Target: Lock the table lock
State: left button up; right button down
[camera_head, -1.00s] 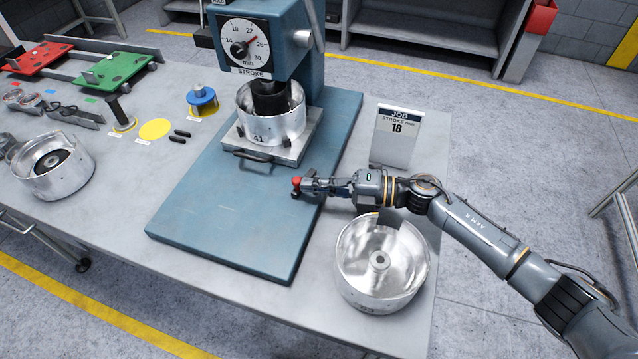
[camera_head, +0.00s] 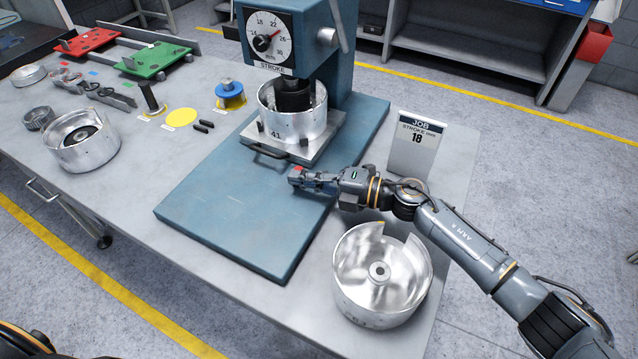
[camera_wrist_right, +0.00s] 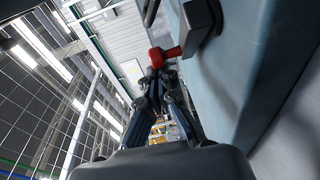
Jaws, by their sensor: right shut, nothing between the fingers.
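The table lock is a small red handle (camera_head: 298,168) on a dark block at the right side of the press's blue base plate (camera_head: 225,215). In the right wrist view the red handle (camera_wrist_right: 160,57) stands out sideways from its dark block (camera_wrist_right: 200,18), just beyond my fingertips. My right gripper (camera_head: 302,180) is shut and empty, with its fingers at the handle. In the head view the fingers cover most of the handle. Whether they touch it I cannot tell. My left gripper is in neither view.
A metal pot marked 41 (camera_head: 306,118) sits on the plate under the press head (camera_head: 290,30). An open metal pot (camera_head: 350,290) stands on the table below my right arm. A job sign (camera_head: 412,150) reads stroke 18. Red and green pallets (camera_head: 160,58) lie far left.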

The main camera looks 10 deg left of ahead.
jog(key=shift+w+a, duration=0.1)
jog(key=shift+a, duration=0.1)
dwell(1.2)
jog(key=d, duration=0.4)
jog(key=s+d, duration=0.1)
jog(key=d, duration=0.3)
jog(key=d+r, duration=0.1)
jog(key=d, duration=0.3)
jog(key=shift+s, duration=0.15)
